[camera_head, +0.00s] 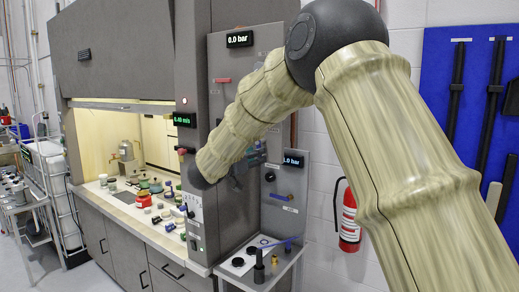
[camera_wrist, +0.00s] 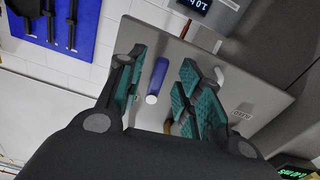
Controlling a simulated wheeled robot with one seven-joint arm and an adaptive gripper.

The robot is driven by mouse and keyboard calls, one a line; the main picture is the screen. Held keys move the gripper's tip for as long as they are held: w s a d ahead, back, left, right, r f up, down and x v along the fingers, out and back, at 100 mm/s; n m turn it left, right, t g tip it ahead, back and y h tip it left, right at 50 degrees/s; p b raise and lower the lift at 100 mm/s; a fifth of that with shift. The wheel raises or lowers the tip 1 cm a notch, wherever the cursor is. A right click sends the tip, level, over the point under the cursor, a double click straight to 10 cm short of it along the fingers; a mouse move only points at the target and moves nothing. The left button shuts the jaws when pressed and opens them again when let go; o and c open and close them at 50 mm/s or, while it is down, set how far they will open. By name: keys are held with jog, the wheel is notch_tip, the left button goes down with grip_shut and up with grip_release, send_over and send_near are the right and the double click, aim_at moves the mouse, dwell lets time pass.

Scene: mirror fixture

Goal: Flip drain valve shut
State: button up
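A blue lever handle (camera_wrist: 157,76) with a pale round end stands on a grey panel (camera_wrist: 270,100) in the wrist view. It appears between the two teal-padded fingers of my gripper (camera_wrist: 161,60), which is open with gaps on both sides of the handle. In the head view a small blue handle (camera_head: 281,197) shows on the grey panel (camera_head: 300,180), below a display (camera_head: 293,160). I cannot read which label marks the drain valve. My gripper cannot be made out clearly in the head view, where my arm hides part of the scene.
A low stand (camera_head: 247,278) with dark fittings and another blue handle (camera_head: 285,241) is in front of the panel. A fume hood with a cluttered worktop (camera_head: 115,206) is left. A red fire extinguisher (camera_head: 349,220) and a blue tool board (camera_head: 466,135) are right.

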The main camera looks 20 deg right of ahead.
jog(key=shift+p+x, duration=0.6)
jog(key=shift+x, duration=1.05)
jog(key=shift+c, duration=0.2)
grip_shut()
